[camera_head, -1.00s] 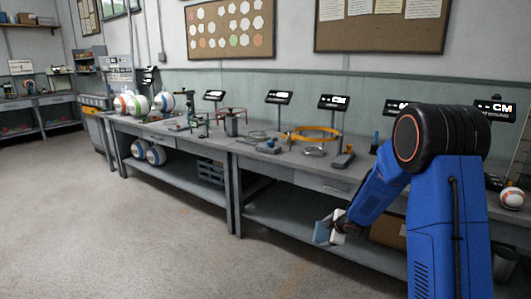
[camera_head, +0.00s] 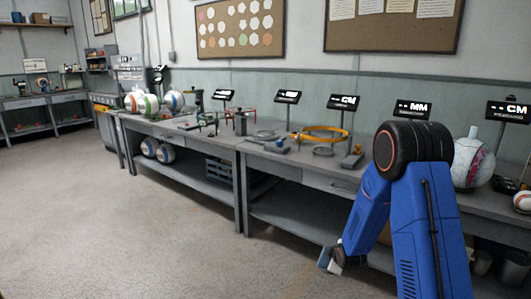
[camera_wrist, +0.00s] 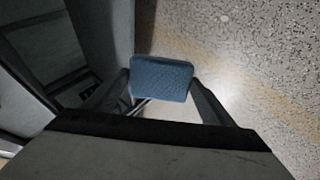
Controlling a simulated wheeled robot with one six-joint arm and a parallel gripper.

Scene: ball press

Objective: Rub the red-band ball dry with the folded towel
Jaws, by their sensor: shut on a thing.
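My gripper (camera_head: 331,259) is low in front of the bench, shut on the folded towel (camera_wrist: 162,77). The towel is a small blue textured pad between the two fingers in the wrist view, over the floor. A large white ball with reddish and bluish marks (camera_head: 476,165) stands on the bench at the right, partly behind my arm. A small white ball with an orange-red band (camera_head: 523,202) sits at the right edge of the picture, partly cut off. I cannot tell for sure which one is the red-band ball. My gripper is well apart from both.
The long grey bench (camera_head: 300,172) holds a yellow ring (camera_head: 325,134), stands and small signs. Several balls with coloured bands (camera_head: 150,105) stand at its far left end. Two balls with blue bands (camera_head: 164,154) and a crate (camera_head: 219,172) are on the lower shelf. The floor is clear.

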